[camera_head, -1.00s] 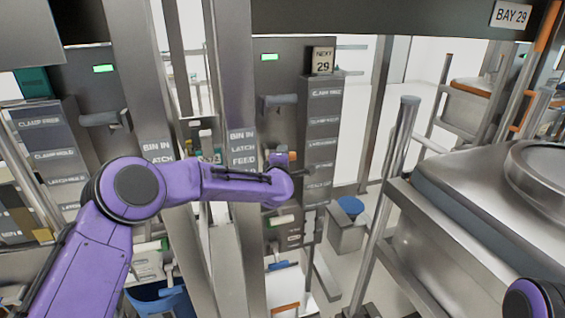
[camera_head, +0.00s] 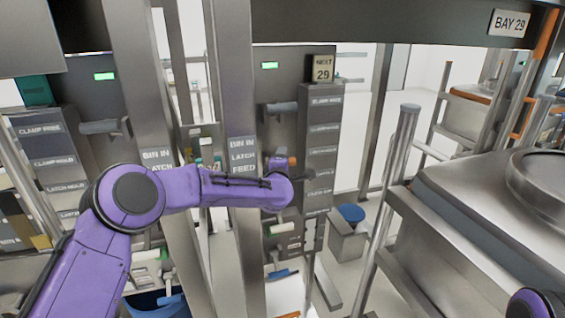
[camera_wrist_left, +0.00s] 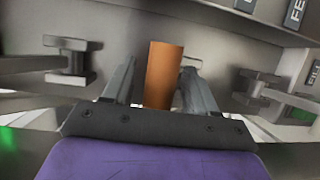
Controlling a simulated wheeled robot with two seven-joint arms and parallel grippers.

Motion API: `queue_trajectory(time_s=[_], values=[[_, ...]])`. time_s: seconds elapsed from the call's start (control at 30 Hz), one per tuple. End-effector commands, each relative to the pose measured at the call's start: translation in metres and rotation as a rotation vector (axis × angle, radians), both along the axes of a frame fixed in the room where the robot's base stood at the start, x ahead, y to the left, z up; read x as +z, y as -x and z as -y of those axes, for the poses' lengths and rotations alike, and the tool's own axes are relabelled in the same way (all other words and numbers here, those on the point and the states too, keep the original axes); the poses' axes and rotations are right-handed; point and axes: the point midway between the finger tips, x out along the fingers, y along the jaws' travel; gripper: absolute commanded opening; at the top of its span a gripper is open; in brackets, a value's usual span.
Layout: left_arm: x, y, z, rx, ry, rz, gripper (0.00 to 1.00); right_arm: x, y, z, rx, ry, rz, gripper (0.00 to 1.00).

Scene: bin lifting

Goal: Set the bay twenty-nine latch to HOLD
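The bay with the "NEXT 29" card (camera_head: 322,68) has a column of grey label plates (camera_head: 323,128), too small to read surely. My left arm reaches across to this bay, and its gripper (camera_head: 302,174) is small and partly hidden there. In the left wrist view, the left gripper (camera_wrist_left: 160,88) has its two fingers either side of an upright orange cylindrical handle (camera_wrist_left: 163,72). A gap shows between the left finger and the handle; the right finger is very near it, and I cannot tell whether they touch. My right gripper is out of view; only part of its arm shows at lower right.
A grey post (camera_head: 240,120) labelled "BIN IN LATCH FEED" stands just left of the gripper. Another bay with label plates (camera_head: 52,160) is at far left. A metal machine (camera_head: 470,220) fills the right, under a "BAY 29" sign (camera_head: 509,22). Grey levers (camera_wrist_left: 73,60) flank the handle.

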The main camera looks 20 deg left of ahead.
Motion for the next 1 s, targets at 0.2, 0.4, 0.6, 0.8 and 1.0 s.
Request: queue_trajectory(time_s=[0.2,0.4,0.6,0.8,1.0], values=[[-0.001,0.010,0.002,0.000,0.001,0.000,0.55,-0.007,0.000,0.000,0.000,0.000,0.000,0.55],[-0.001,0.053,0.012,-0.003,0.001,0.001,0.55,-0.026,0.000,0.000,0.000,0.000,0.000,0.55],[0.004,0.091,0.019,-0.001,0.001,0.001,0.55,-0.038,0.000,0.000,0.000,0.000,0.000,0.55],[0.006,0.102,0.021,0.001,-0.001,0.000,0.55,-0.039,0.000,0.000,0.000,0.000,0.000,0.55],[0.006,0.102,0.021,0.000,0.000,0.000,0.55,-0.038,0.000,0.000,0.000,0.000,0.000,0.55]])
